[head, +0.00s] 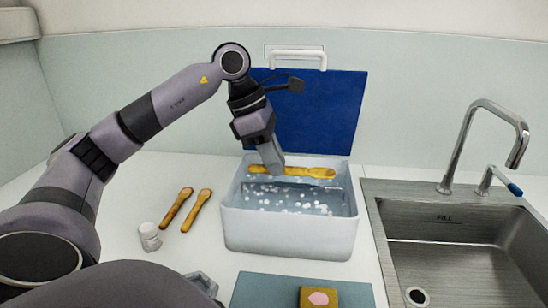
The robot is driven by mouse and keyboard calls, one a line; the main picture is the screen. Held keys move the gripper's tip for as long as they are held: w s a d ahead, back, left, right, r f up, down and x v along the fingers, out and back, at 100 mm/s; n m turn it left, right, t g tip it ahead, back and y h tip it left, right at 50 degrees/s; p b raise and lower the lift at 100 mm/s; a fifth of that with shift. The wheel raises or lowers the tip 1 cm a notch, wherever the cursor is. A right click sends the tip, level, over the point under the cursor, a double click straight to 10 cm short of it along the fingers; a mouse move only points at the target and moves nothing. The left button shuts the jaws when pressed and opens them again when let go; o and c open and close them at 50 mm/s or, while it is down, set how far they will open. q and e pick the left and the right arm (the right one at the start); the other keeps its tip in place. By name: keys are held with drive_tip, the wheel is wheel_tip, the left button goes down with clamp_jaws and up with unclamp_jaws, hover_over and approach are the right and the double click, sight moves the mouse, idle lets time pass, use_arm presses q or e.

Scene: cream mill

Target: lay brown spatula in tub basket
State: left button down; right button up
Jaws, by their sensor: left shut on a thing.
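My left gripper (272,166) reaches down over the back of a white tub (290,236) and is shut on a brown spatula (310,172). The spatula lies level, its wider end to the right, near the tub's back wall. I cannot tell whether it touches anything below. The tub holds water with white floating bits; a basket inside cannot be made out clearly. Two more brown spatulas (176,208) (197,210) lie on the counter left of the tub.
A blue panel (320,112) with a white handle (297,55) stands upright behind the tub. A steel sink (455,250) with a tap (468,140) is to the right. A small white jar (149,237) stands left. A blue-grey mat (262,292) bearing a yellow-brown block (333,297) lies in front.

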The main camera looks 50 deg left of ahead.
use_arm(q)
wheel_tip(320, 180, down, 4)
drive_tip(key=b, duration=0.3)
drive_tip(key=shift+f+b, duration=0.15)
drive_tip(key=shift+b, duration=0.15)
wheel_tip(320, 180, down, 8)
drive_tip(key=b, duration=0.6)
drive_tip(key=shift+f, duration=0.2)
drive_tip(key=shift+f+b, duration=0.1)
drive_tip(key=shift+b, duration=0.25)
drive_tip(key=shift+f, duration=0.15)
